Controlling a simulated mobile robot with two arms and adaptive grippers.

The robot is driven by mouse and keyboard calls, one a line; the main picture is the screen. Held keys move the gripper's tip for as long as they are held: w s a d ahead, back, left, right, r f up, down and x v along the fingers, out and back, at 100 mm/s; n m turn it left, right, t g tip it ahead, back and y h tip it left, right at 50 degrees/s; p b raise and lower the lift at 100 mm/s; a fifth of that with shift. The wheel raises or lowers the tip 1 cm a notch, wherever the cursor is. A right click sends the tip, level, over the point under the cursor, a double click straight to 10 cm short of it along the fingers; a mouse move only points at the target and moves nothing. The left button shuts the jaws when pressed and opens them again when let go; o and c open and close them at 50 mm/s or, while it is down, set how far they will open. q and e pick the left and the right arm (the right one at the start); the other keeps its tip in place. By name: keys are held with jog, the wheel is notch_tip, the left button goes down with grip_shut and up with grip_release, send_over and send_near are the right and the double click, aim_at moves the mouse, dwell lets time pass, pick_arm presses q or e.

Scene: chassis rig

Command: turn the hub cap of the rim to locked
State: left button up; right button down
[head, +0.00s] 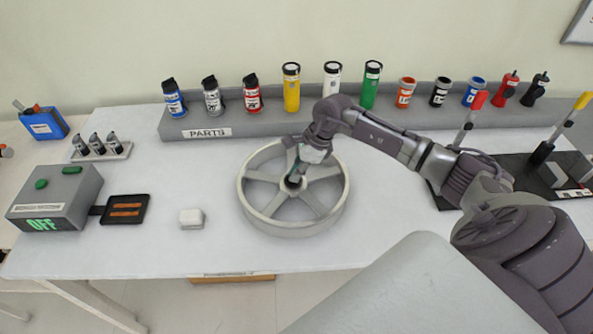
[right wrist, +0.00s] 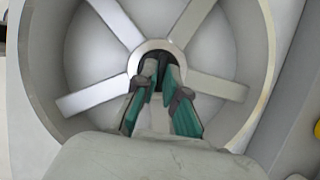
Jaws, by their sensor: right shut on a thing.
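The rim (head: 252,207) is a pale grey wheel with several spokes, lying flat on the white table. My right gripper (head: 294,179) reaches down from above into its hub. In the right wrist view the rim (right wrist: 262,60) fills most of the picture, and my gripper's two fingers (right wrist: 158,75) come close together inside the dark hub opening. They are shut on the hub cap (right wrist: 150,47), which is mostly hidden by the fingers. Its locked or unlocked marking cannot be made out. My left gripper is not in view.
A grey parts rack (head: 200,133) with several cans stands behind the rim. A control box (head: 55,198) showing OFF and a small white block (head: 191,218) are to the left. A black board (head: 540,175) with upright levers is at right. The table front is clear.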

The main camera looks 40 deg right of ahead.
jog(key=shift+m, duration=0.4)
jog(key=m+t+h+b, duration=0.1)
jog(key=m+b, duration=0.1)
jog(key=m, duration=0.2)
jog(key=shift+s+a, duration=0.1)
jog(key=shift+a, duration=0.05)
jog(key=m+b, duration=0.1)
jog(key=m+t+h+b, duration=0.1)
jog(key=m, duration=0.1)
jog(key=shift+a+f+h, duration=0.1)
jog(key=shift+a+h, duration=0.05)
jog(key=shift+h, duration=0.15)
jog(key=m+b, duration=0.1)
jog(key=m, duration=0.1)
jog(key=m+h+b, duration=0.1)
jog(key=m, duration=0.1)
jog(key=m+h+b, duration=0.1)
jog(key=m+b, duration=0.1)
jog(key=shift+a, duration=0.25)
jog(key=m+h+b, duration=0.1)
jog(key=m+b, duration=0.1)
jog(key=m, duration=0.2)
jog(key=shift+a+h, duration=0.1)
jog(key=shift+h, duration=0.2)
jog(key=shift+g, duration=0.3)
jog(key=c, duration=1.2)
grip_release()
jog(key=shift+c, duration=0.2)
